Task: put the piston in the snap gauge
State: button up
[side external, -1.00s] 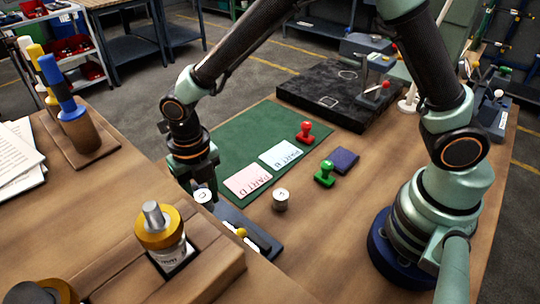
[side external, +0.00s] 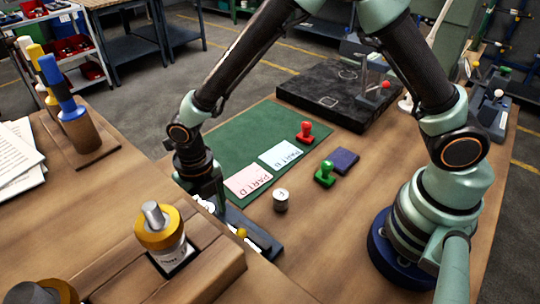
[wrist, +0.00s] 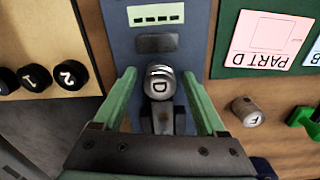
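The piston (wrist: 160,82) is a short metal cylinder with a D on its pale top. In the wrist view it sits over the snap gauge (wrist: 192,20), a blue-grey plate, between a dark pad and a grey jaw block. I cannot tell how deep it is seated. My gripper (wrist: 161,75) has its green fingers on either side of the piston, with gaps showing on both sides. In the side view, my gripper (side external: 210,200) is down at the gauge (side external: 257,238) and hides most of the piston.
A similar metal cylinder (side external: 280,199) stands on the bench right of the gauge. Beyond are a pink PART D card (side external: 248,180), a green stamp (side external: 325,174) and a red stamp (side external: 305,132). A wooden block with a yellow-collared fixture (side external: 158,229) stands at the front left.

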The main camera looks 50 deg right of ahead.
jog(key=shift+r, duration=0.1)
notch_tip(320, 180, up, 12)
jog(key=s+d+r+m+t, duration=0.2)
jog(key=d+m, duration=0.5)
jog(key=m, duration=0.4)
jog(key=s+d+r+m+t, duration=0.1)
jog(key=s+d+r+m, duration=0.2)
jog(key=d+r+m, duration=0.2)
jog(key=s+d+r+m+t, duration=0.2)
jog(key=d+m, duration=0.8)
jog(key=m, duration=0.8)
jog(key=shift+s+d+r+t, duration=0.2)
jog(key=shift+d+r+t, duration=0.1)
jog(key=shift+r, duration=0.5)
